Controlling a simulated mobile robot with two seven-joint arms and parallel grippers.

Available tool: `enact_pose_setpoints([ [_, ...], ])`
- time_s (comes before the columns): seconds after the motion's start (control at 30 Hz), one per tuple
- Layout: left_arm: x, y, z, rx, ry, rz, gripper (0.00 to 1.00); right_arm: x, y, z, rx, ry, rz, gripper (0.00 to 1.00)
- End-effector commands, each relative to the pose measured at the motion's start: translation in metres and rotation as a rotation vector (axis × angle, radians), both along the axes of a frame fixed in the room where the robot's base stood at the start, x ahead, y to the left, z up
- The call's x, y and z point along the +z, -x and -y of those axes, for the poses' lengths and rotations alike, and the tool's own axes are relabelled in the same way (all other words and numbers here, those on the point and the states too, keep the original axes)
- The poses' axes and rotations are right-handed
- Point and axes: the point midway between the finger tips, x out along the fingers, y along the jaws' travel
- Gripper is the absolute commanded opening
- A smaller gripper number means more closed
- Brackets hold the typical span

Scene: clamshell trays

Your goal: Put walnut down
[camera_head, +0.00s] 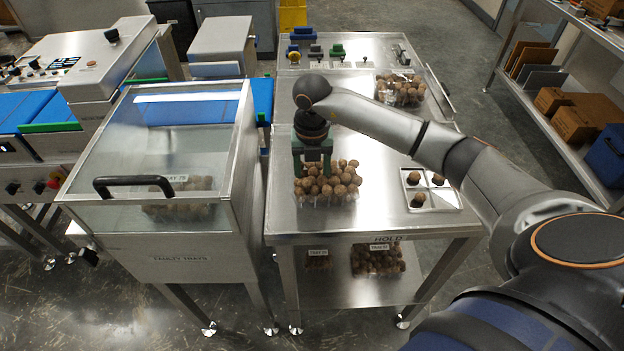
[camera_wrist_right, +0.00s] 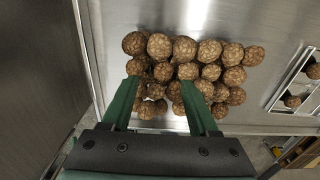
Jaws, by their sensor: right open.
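Brown walnuts (camera_head: 345,178) fill a clear tray on the steel table, directly below my right gripper (camera_head: 312,168). The same walnuts (camera_wrist_right: 208,50) fill the middle of the right wrist view. My right gripper points down with its green fingers apart, the tips at or just above the heap. I cannot tell whether the tips touch a walnut. Three walnuts (camera_head: 414,178) sit in a small divided steel tray (camera_head: 440,203) to the right; part of this tray shows at the wrist view's right edge (camera_wrist_right: 281,90). My left gripper is not in view.
A glass-lidded cabinet (camera_head: 150,130) with a black handle stands close on the left. Another walnut-filled tray (camera_head: 401,90) is at the table's back right. Trays of walnuts (camera_head: 377,262) lie on the lower shelf. Bare tabletop (camera_head: 365,225) lies in front.

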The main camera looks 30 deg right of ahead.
Motion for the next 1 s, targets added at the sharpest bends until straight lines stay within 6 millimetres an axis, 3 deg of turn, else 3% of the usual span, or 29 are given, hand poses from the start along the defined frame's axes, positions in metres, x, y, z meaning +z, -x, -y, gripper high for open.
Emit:
enact_pose_setpoints([
  [0.2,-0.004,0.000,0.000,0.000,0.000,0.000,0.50,0.049,-0.001,0.000,0.000,0.000,0.006,0.60],
  [0.43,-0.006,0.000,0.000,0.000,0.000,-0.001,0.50,0.088,-0.001,0.000,0.000,0.000,0.004,0.60],
  [0.6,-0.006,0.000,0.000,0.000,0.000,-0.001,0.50,0.099,0.000,0.000,0.000,-0.001,0.001,0.60],
  [1.0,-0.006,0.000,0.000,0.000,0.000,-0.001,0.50,0.099,0.000,0.000,0.000,0.000,0.000,0.60],
])
